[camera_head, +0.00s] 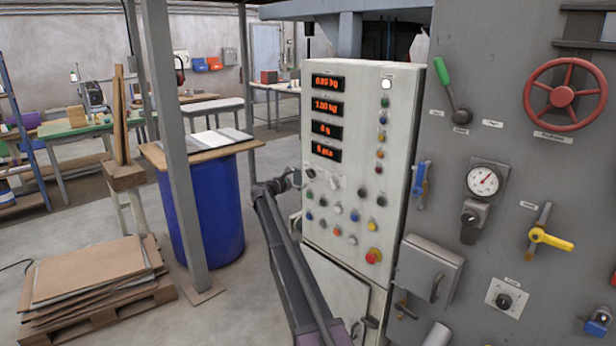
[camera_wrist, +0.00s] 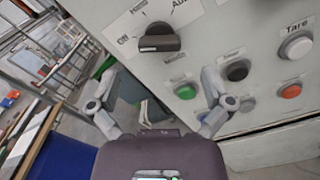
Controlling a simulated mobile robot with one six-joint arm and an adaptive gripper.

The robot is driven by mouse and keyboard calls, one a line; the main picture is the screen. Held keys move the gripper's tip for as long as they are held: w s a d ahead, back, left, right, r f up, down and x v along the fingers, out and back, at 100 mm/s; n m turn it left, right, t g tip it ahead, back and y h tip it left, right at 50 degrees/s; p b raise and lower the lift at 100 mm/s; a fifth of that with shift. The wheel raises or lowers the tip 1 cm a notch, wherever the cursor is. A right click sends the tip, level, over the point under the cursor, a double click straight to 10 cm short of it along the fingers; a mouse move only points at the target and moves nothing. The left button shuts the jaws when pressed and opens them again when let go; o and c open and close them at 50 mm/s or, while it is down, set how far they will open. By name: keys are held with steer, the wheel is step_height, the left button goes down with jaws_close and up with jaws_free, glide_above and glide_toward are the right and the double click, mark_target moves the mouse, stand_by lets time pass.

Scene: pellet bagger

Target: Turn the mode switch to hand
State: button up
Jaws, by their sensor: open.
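The mode switch (camera_wrist: 160,40) is a black knob on a pale plate in the upper middle of the wrist view. "Off" is printed to its left, a blurred label at its upper left, and what looks like "Auto" at its upper right. In the head view my gripper (camera_head: 291,181) is at the left edge of the control cabinet (camera_head: 352,95).
Near the switch are a black button (camera_wrist: 237,71), a green button (camera_wrist: 186,92), a red button (camera_wrist: 290,91) and a white button under "Tare" (camera_wrist: 297,47). A blue drum (camera_head: 207,215) and a grey post (camera_head: 172,120) stand left of my arm.

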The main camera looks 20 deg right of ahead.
mark_target(308, 175)
steer(key=shift+x, duration=2.75)
steer(key=c, duration=1.1)
